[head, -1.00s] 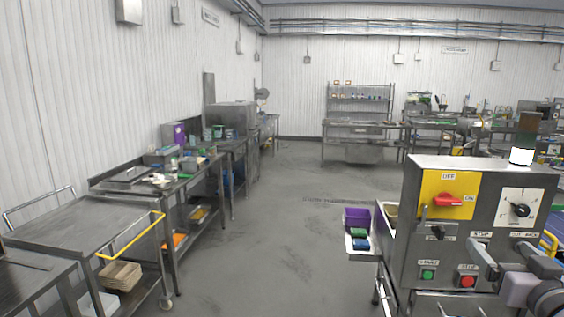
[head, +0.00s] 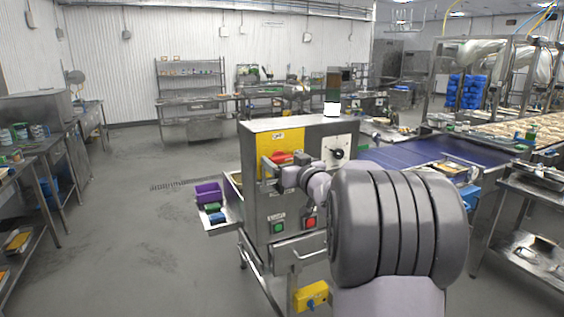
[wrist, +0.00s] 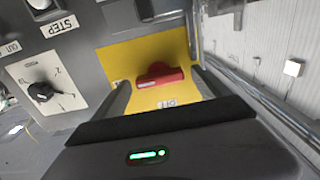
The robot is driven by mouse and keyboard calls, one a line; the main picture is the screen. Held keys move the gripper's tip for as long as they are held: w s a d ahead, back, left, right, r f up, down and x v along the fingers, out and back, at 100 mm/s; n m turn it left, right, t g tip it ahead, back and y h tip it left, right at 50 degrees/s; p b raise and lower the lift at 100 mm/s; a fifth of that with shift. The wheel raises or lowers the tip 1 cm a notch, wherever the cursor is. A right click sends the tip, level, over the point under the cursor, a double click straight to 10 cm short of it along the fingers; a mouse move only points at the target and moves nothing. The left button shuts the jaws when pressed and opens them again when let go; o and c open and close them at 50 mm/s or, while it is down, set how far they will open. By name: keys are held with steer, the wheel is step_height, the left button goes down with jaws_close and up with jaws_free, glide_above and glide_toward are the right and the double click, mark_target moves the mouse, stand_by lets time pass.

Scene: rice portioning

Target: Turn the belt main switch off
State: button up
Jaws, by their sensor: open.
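The belt main switch is a red rotary handle (head: 281,158) on a yellow plate (head: 292,137) at the upper left of a steel control box (head: 257,205). The wrist view shows the red handle (wrist: 160,76) lying roughly crosswise on the yellow plate (wrist: 118,58), upside down in that picture. In the head view my arm hides part of the panel.
A black selector knob (wrist: 40,91) on a white plate sits beside the yellow plate. Green (head: 278,227) and red (head: 310,222) buttons are below. A tray with a purple box (head: 207,192) juts out left. The blue belt (head: 405,152) runs behind right. The floor left is clear.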

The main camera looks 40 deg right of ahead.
steer(key=shift+w, duration=0.1)
steer(key=c, duration=1.4)
steer(key=shift+n, duration=0.4)
steer(key=n+b, duration=0.2)
steer(key=n, duration=0.1)
steer(key=shift+a+f+n+b, duration=0.1)
steer(key=shift+f+n+b, duration=0.05)
steer(key=shift+n+b, duration=0.2)
steer(key=n+b, duration=0.2)
steer(key=n, duration=0.2)
steer(key=shift+n, duration=0.35)
steer(key=n+b, duration=0.3)
steer(key=n, duration=0.2)
steer(key=shift+a+f, duration=0.1)
steer(key=shift+f, duration=0.05)
steer(key=shift+n+b, duration=0.75)
steer(key=shift+n, duration=1.05)
